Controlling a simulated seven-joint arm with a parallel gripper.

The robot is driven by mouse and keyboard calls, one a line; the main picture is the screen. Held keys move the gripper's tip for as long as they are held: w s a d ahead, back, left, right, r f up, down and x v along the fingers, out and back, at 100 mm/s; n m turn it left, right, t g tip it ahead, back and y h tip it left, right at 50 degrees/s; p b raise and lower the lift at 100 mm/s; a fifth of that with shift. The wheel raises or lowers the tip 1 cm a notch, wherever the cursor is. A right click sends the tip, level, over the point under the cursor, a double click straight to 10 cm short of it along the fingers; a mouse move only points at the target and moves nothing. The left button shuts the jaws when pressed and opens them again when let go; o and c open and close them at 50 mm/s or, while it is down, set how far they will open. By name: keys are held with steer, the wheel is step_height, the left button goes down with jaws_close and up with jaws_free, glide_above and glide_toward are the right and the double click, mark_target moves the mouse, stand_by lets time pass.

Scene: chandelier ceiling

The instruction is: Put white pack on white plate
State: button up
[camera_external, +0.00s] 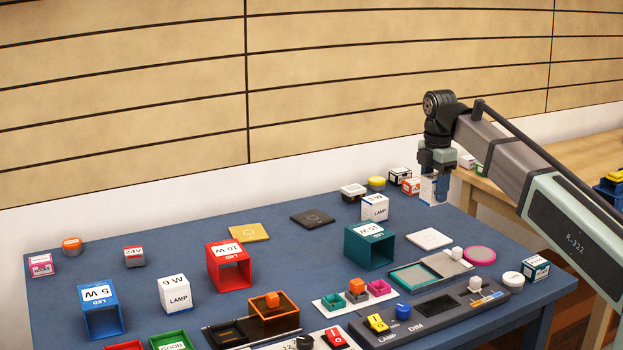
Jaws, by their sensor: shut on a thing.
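A white pack (426,190) with small dark printing shows at my gripper (440,190), at the back right above the blue table. My gripper points down and is shut on this pack; its fingers hide part of it. The white plate (429,239), a thin flat square, lies on the table below and slightly left of the gripper. Nothing lies on the plate. Another white pack marked LAMP (374,208) stands on the table left of the gripper, behind a teal open box.
The teal box (369,246) stands left of the plate. A grey sliding-lid tray (446,263) and a pink round dish (480,255) lie in front of it. Small packs (400,175) stand along the back edge. A yellow plate (249,232) and dark plate (312,217) lie farther left.

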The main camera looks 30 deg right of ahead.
steer(key=shift+f, duration=4.8)
steer(key=shift+f, duration=0.15)
steer(key=o, duration=1)
steer(key=shift+o, duration=0.2)
step_height(320, 180, up, 12)
steer(key=shift+r, duration=0.15)
